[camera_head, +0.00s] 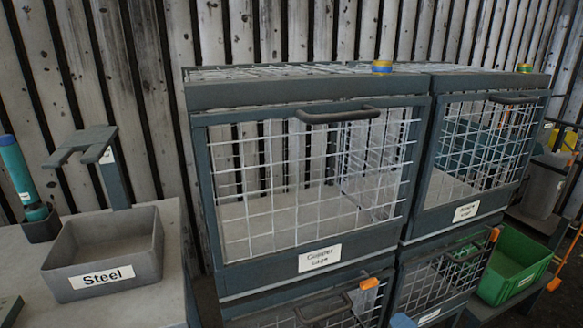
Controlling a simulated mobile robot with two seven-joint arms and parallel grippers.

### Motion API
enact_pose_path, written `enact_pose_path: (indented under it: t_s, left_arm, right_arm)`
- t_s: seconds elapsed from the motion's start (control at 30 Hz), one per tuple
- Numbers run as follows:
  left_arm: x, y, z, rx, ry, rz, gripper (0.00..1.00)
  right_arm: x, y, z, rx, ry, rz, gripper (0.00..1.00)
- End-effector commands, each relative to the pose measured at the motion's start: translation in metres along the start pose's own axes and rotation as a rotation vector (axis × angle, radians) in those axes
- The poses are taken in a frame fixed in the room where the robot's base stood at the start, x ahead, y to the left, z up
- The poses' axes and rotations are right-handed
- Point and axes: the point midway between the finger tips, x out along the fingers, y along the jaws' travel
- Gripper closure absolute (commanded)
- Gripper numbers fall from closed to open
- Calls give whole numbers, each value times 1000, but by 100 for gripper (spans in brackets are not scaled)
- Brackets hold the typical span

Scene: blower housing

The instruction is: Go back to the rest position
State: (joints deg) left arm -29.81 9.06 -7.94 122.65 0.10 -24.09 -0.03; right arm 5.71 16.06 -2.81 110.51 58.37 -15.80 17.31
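Neither of my grippers shows in the head view, so what they hold cannot be seen. In front of me is a grey metal cage with a white wire mesh front (310,180) and a dark handle (340,114). Its label (320,258) seems to read "Copper cage". The cage looks empty through the mesh. A second, similar mesh cage (480,150) stands to its right.
A grey bin (105,260) labelled "Steel" sits on a table (150,305) at left, beside a grey stand (112,170) and a teal bottle-like tool (15,170). Lower cages (440,280) with orange latches stand below. A green crate (515,265) is at right.

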Motion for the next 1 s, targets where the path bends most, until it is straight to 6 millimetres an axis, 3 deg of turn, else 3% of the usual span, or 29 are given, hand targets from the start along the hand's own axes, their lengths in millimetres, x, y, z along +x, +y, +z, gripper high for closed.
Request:
enact_pose_path:
  t_s: [0.27, 0.53, 0.8, 1.0]
  left_arm:
    - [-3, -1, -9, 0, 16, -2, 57]
    - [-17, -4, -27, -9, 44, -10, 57]
    - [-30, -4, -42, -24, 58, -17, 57]
    - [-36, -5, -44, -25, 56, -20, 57]
  right_arm:
    - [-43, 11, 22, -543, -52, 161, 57]
    - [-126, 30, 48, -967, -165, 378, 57]
    - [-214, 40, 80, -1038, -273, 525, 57]
    - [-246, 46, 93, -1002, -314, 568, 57]
